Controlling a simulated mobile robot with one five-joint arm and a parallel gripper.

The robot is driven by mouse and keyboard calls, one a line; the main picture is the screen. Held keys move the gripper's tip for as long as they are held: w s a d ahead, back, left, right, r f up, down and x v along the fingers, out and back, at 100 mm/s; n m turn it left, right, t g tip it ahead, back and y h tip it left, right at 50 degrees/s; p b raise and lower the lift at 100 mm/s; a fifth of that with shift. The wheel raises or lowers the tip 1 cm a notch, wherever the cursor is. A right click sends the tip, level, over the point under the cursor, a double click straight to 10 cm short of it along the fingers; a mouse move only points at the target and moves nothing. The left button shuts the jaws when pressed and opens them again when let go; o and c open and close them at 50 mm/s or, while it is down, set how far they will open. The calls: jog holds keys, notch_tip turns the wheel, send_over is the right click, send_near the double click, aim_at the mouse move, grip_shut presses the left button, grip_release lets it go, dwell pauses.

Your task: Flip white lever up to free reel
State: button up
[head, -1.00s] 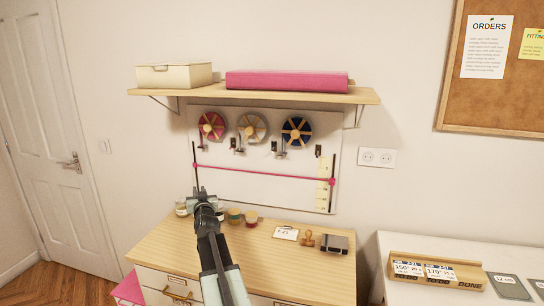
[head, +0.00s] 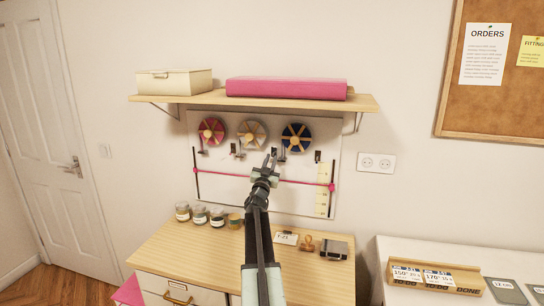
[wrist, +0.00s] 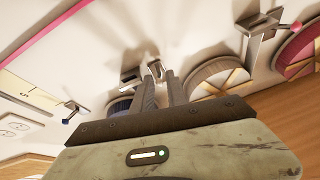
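The white reel (head: 252,134) hangs on the wall board between the red reel (head: 210,131) and the blue reel (head: 296,137). It also shows in the wrist view (wrist: 212,77), right of the fingers. My gripper (head: 269,160) is raised in front of the board, below and between the white and blue reels. In the wrist view my gripper (wrist: 159,76) has its two fingers slightly apart, with nothing clearly held. A small pale lever (wrist: 155,68) with a dark bracket (wrist: 130,76) sits just beyond the fingertips. Whether they touch it, I cannot tell.
A neighbouring lever with a pink knob (wrist: 293,25) is at right in the wrist view; one with a dark blue knob (wrist: 67,119) is at left. A shelf (head: 365,100) juts out above the reels. Jars (head: 200,215) stand on the dresser below.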

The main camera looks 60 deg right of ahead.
aim_at(273, 152)
jog(key=shift+w+d+r, duration=0.15)
jog(key=shift+d+r, duration=0.1)
jog(key=shift+d, duration=0.35)
grip_shut()
jog(key=shift+w, duration=0.1)
jog(key=p, duration=0.2)
jog(key=r+y+p, duration=0.1)
jog(key=p, duration=0.2)
jog(key=shift+a+r+g+y, duration=0.25)
jog(key=shift+g+y, duration=0.05)
jog(key=y+p, duration=0.1)
jog(key=p, duration=0.3)
jog(key=r+g+y+p, duration=0.1)
jog(key=y+p, duration=0.1)
jog(key=p, duration=0.1)
jog(key=shift+r+p, duration=0.25)
jog(key=shift+p, duration=0.15)
jog(key=y+p, duration=0.1)
jog(key=p, duration=0.2)
jog(key=g+y+p, duration=0.1)
jog(key=y+p, duration=0.1)
jog(key=p, duration=0.2)
jog(key=shift+d+r+p, duration=0.15)
jog(key=shift+r+p, duration=0.15)
jog(key=shift+r, duration=0.05)
jog(key=shift+y+p, duration=0.6)
jog(key=shift+p, duration=0.45)
jog(key=shift+f+g+y+p, duration=0.2)
jog(key=shift+g+y+p, duration=0.1)
